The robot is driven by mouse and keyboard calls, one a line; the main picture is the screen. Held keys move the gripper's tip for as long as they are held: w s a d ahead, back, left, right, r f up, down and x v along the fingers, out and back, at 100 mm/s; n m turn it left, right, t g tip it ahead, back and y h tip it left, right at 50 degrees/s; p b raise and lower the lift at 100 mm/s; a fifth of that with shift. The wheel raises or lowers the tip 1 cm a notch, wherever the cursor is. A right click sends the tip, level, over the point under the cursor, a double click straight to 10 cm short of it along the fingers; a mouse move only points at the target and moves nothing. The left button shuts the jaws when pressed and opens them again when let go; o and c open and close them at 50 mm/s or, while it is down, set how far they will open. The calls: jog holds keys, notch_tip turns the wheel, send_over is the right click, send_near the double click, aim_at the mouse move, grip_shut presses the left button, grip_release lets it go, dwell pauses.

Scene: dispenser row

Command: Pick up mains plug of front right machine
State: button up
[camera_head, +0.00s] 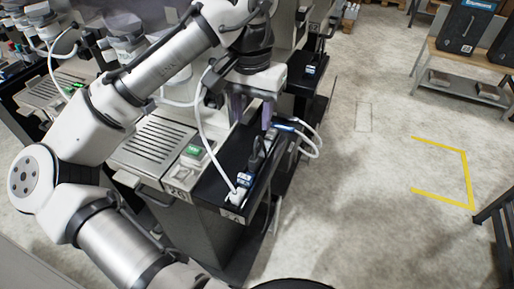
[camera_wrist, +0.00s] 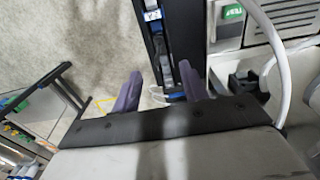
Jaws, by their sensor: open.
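My gripper (camera_head: 252,113) is open, its two purple fingers pointing down over the black side shelf of the front machine. Nothing shows held between them. A white plug (camera_head: 238,193) with a white cable sits at the near end of this shelf, beside a blue-labelled socket block (camera_head: 244,179). A dark plug-like piece (camera_head: 257,151) stands farther back, closer to the fingers. I cannot tell for sure which is the mains plug. In the wrist view, my gripper (camera_wrist: 162,90) has its fingers apart, with the socket strip (camera_wrist: 166,60) running between and beyond them.
White cables (camera_head: 312,140) loop off the shelf's right edge. Another white cable (camera_head: 203,125) hangs beside my gripper. A green-lit switch (camera_head: 193,151) is left of the shelf. The floor (camera_head: 370,200) to the right is open, with a yellow marking and a wooden bench (camera_head: 455,75) beyond.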

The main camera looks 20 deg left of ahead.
send_over(254, 158)
jog(key=f, duration=0.8)
jog(key=shift+s+a+f, duration=0.15)
jog(key=shift+s, duration=0.1)
jog(key=shift+w+f+p, duration=0.15)
jog(key=shift+f+p, duration=0.35)
jog(key=shift+f, duration=0.85)
jog(key=shift+w+f+p, duration=0.15)
jog(key=shift+f+p, duration=0.35)
jog(key=shift+f, duration=0.8)
jog(key=shift+c, duration=0.4)
grip_shut()
